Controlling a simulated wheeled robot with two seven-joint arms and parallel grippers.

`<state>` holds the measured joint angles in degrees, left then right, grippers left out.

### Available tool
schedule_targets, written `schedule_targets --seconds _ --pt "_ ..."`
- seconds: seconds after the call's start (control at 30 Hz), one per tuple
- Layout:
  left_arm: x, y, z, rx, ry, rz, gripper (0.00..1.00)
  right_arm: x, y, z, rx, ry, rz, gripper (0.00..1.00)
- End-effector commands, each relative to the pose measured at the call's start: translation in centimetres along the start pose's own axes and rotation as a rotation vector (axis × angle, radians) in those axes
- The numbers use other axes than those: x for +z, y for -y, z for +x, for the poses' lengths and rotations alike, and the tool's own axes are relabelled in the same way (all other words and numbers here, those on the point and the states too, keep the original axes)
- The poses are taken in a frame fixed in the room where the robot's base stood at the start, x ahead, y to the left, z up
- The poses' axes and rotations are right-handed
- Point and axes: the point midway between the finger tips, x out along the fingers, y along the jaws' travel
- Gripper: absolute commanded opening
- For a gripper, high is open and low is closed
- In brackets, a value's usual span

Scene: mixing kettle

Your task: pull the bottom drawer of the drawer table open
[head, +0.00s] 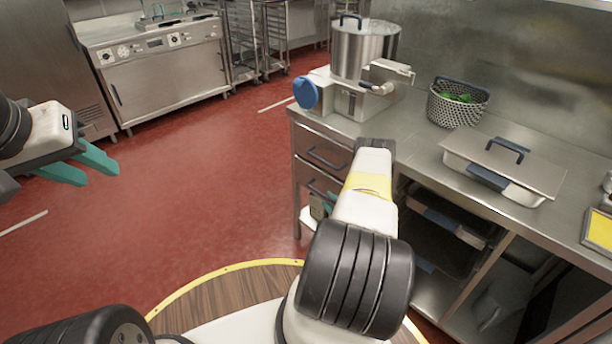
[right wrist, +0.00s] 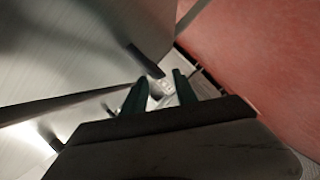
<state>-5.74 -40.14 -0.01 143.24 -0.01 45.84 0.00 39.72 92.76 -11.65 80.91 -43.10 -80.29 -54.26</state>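The drawer table (head: 297,165) is a steel counter at centre right in the head view. Its top drawer (head: 318,147) and bottom drawer (head: 310,179) are stacked at the left end, each with a dark bar handle; both look shut. My right gripper (head: 324,204) is low at the drawer fronts, mostly hidden by my right arm. In the right wrist view its two teal fingers (right wrist: 159,84) are apart, and a dark handle bar (right wrist: 146,59) ends just beyond the fingertips. I cannot tell whether they touch it. My left gripper (head: 91,165) is open and empty over the floor at left.
On the counter stand a kettle machine with a steel pot (head: 362,50), a basket of greens (head: 458,104) and a lidded pan (head: 502,165). An open shelf with trays (head: 445,232) is right of the drawers. Red floor left of the table is clear.

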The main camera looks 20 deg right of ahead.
Motion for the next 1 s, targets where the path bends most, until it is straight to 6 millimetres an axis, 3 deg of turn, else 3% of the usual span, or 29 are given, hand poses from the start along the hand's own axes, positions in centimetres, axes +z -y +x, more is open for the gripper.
schedule_targets --seconds 0.1,0.3,0.63,0.8,1.0 --pt "0.0 0.0 0.0 0.000 0.000 0.000 0.36 -0.1 0.1 2.1 0.001 -0.002 0.000 0.34" --pt "0.0 0.0 0.0 0.000 0.000 0.000 0.36 0.0 0.1 4.2 0.000 0.000 0.001 0.34" --pt "0.0 0.0 0.0 0.000 0.000 0.000 0.36 0.0 0.0 4.8 0.000 0.001 0.002 0.34" --pt "0.0 0.0 0.0 0.000 0.000 0.000 0.36 0.0 0.0 4.7 0.000 0.001 0.002 0.03" --pt "0.0 0.0 0.0 0.000 0.000 0.000 0.36 0.0 0.0 4.7 0.000 0.001 0.002 0.00"
